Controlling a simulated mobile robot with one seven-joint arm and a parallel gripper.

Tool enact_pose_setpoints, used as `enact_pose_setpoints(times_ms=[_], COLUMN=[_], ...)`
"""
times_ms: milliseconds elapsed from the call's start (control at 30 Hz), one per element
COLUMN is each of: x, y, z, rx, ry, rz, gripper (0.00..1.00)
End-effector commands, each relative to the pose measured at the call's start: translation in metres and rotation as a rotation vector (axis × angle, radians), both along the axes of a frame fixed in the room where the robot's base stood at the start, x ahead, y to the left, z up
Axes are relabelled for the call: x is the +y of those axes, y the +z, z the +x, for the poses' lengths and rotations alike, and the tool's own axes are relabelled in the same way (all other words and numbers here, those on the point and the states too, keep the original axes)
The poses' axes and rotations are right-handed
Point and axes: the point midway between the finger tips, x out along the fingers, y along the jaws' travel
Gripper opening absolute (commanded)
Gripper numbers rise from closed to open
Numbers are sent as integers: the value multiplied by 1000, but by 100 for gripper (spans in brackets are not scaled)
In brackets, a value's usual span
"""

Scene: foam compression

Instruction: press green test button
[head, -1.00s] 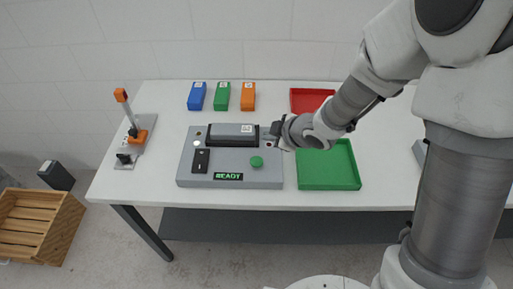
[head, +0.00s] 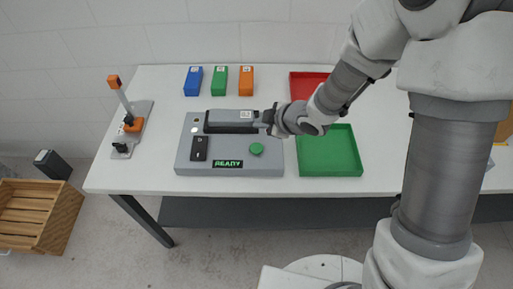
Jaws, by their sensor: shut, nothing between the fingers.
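The grey test machine (head: 232,168) lies on the white table. Its round green button (head: 256,149) stands on the right part of its top, above a display (head: 228,164) reading "READY". A dark block with a white label (head: 228,120) spans the back of the machine. My gripper (head: 262,121) is shut at the right end of that dark block, behind and slightly right of the green button, apart from the button. Its fingertips are small and partly merge with the dark block, so contact there cannot be told.
A green tray (head: 331,171) is right of the machine, with a red tray (head: 298,85) behind. Blue (head: 193,81), green (head: 219,80) and orange (head: 246,80) blocks stand at the back. A lever device (head: 128,130) is at left. A wooden crate (head: 40,215) is on the floor.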

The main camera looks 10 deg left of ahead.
Motion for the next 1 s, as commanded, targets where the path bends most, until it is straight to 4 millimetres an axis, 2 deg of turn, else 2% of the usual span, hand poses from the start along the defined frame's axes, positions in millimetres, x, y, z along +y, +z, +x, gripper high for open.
enact_pose_setpoints(times_ms=[33, 500, 700, 1000], x=[0, 0, 0, 0], y=[-9, -69, -79, -78], z=[0, 0, 0, 0], rx=[1, 0, 0, 0], ry=[1, 0, 0, 0], rz=[0, 0, 0, 0], gripper=[0, 0, 0, 0])
